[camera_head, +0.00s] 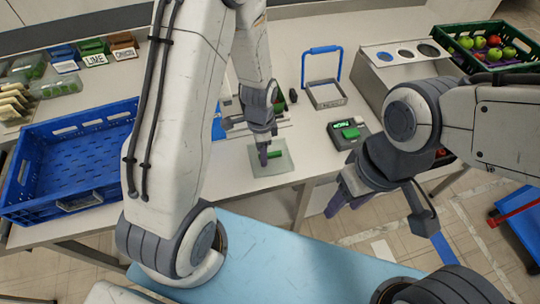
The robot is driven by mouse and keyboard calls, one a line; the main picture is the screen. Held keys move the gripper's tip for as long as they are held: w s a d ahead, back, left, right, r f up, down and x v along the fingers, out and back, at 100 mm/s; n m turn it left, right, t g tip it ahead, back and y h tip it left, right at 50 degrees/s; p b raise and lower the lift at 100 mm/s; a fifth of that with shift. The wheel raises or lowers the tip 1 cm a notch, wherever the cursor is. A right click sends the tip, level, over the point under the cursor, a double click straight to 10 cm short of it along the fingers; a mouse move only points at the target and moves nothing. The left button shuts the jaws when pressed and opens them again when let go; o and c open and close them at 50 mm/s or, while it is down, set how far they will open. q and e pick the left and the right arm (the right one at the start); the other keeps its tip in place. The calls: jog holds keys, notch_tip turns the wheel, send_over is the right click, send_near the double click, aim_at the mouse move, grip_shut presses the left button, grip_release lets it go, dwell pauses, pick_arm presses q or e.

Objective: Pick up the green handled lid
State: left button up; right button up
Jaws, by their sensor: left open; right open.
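The lid (283,166), a pale translucent square plate with a green bar handle (276,154), lies on the light worktop near its front edge. My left gripper (263,157) points down over the lid, with its dark purple fingertips at the left end of the handle. It is open; whether a finger touches the handle cannot be told, and the fingers hide part of the lid. My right gripper (340,203) is open and empty, to the right of the lid and in front of the worktop edge.
A blue crate (75,150) stands at the left. A dark scale-like device (345,134) with a green block is right of the lid. Behind are a blue-handled tray (326,95) and a steel box with round holes (400,52). A green fruit crate (465,60) is far right.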

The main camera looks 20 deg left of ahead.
pick_arm(q)
jog(key=shift+f, duration=0.15)
grip_shut()
